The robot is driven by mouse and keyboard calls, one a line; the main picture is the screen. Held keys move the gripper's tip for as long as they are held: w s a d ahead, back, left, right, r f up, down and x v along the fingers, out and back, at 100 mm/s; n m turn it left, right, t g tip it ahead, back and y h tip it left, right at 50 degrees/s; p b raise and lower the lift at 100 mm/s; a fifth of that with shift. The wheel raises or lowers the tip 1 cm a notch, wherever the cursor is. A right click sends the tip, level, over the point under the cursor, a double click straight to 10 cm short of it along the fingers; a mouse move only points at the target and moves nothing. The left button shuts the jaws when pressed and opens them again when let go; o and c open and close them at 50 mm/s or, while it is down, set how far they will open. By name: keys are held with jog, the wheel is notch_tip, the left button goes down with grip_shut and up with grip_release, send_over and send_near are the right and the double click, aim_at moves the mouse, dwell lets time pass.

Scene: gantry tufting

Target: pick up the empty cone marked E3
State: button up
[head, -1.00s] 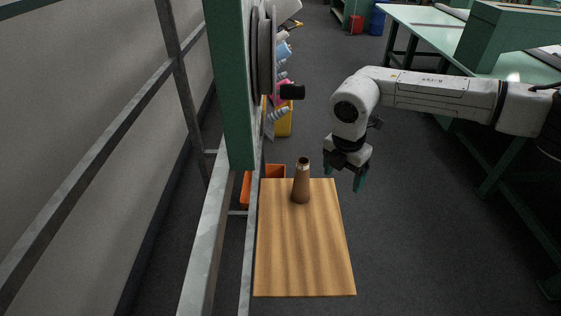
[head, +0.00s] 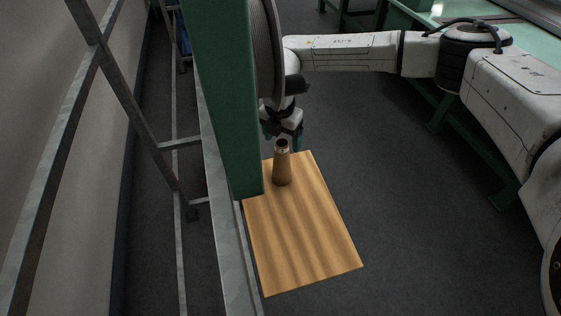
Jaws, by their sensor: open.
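A brown cone (head: 282,167) with a dark open top stands upright near the far end of a wooden board. It carries no yarn that I can see, and no E3 mark is readable from here. My gripper (head: 283,138) is open, with its dark teal fingers pointing down, just behind and around the height of the cone's top. The cone's top partly hides the fingers, so I cannot tell whether they touch it or stand apart.
The wooden board (head: 305,235) is otherwise bare. A green post (head: 225,100) and a grey metal rail (head: 228,250) run close along its left side. A green-topped bench (head: 475,12) stands at the upper right. Dark floor (head: 400,210) is clear to the right.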

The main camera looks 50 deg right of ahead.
aim_at(282, 148)
jog(key=f, duration=0.1)
jog(key=f+p, duration=0.1)
jog(key=f, duration=0.3)
jog(key=shift+w+d+f, duration=0.15)
jog(key=shift+w+d, duration=0.1)
jog(key=shift+d, duration=0.05)
jog(key=c, duration=1.3)
